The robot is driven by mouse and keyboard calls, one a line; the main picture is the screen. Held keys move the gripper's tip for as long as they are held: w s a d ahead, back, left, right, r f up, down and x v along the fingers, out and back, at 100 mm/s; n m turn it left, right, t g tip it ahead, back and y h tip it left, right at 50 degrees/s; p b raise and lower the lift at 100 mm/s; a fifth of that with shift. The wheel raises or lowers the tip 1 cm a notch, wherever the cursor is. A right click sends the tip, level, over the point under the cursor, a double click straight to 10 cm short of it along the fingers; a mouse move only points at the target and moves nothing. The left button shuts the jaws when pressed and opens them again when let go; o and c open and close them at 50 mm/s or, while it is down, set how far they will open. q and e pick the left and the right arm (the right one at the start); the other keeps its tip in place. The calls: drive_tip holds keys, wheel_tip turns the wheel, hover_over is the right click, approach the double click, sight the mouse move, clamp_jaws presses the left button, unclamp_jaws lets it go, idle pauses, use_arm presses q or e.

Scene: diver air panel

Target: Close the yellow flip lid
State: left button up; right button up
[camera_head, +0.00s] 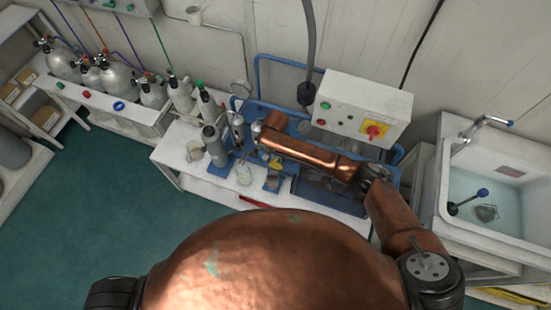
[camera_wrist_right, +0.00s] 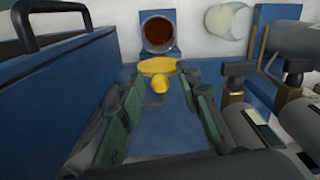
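The yellow flip lid (camera_wrist_right: 158,66) has a round yellow knob and stands open beside a copper-coloured cup (camera_wrist_right: 158,33) on a blue holder. In the head view the lid (camera_head: 275,163) is a small yellow patch just behind the cup (camera_head: 272,182). My right gripper (camera_wrist_right: 158,82) is open, with green-padded fingers on both sides of the lid and knob in the wrist view. Whether a finger touches the lid I cannot tell. In the head view my right gripper (camera_head: 265,150) is above the bench behind the lid, its fingertips mostly hidden. My left gripper is not in view.
A blue tray (camera_wrist_right: 60,95) with a dark handle stands close on one side. A clear jar (camera_head: 244,174) and grey cylinders (camera_head: 214,142) stand on the other. A control box (camera_head: 362,105) hangs behind my arm. A red-handled tool (camera_head: 254,201) lies at the bench front.

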clamp_jaws()
idle(0.4)
idle(0.4)
